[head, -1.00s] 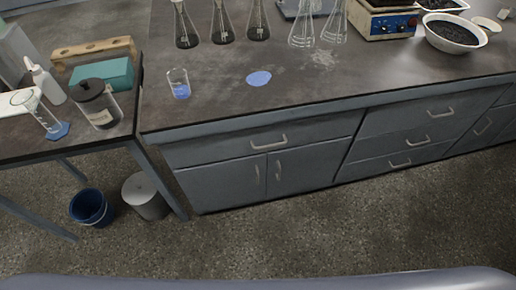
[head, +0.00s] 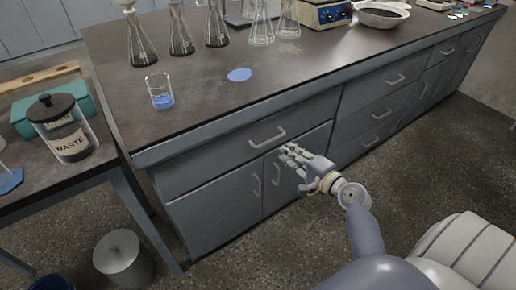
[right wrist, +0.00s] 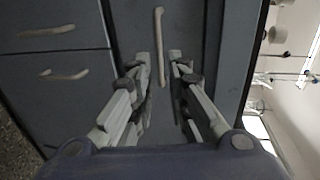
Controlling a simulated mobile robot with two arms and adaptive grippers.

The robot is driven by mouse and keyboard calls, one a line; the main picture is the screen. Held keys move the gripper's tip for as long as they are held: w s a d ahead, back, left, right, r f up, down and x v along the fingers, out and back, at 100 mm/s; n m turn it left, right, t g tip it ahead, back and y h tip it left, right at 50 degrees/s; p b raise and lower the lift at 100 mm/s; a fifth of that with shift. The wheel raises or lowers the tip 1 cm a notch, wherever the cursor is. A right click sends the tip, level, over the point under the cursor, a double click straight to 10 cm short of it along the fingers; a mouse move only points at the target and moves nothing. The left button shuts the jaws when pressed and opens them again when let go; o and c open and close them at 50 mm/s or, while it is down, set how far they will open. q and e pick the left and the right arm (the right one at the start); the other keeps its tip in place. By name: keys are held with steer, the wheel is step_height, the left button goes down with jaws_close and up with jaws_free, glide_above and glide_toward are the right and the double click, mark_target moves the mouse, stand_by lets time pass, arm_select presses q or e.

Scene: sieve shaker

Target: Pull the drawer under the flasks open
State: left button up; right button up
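The grey-blue drawer (head: 210,162) sits under the worktop, below the flasks, and is closed. Its pale bar handle (head: 267,137) is at the middle of its front. My right gripper (head: 286,153) is in front of the drawer, close to the right of the handle and slightly below it in the head view. In the right wrist view the handle (right wrist: 160,40) runs upright between the two open fingers (right wrist: 160,60). I cannot tell whether the fingers touch it. Flasks (head: 180,38) stand on the worktop above. My left gripper is not in view.
Two cupboard doors (head: 225,205) are below the drawer, with handles near my right gripper. More drawers (head: 375,110) are to the right. A beaker of blue liquid (head: 160,92) stands on the worktop (head: 200,105).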

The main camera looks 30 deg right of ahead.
mark_target(271, 140)
steer(key=b+x, duration=0.1)
steer(key=x, duration=0.9)
steer(key=shift+w+f, duration=0.15)
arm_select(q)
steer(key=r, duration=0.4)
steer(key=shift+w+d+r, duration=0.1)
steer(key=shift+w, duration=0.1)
arm_select(e)
jaws_close()
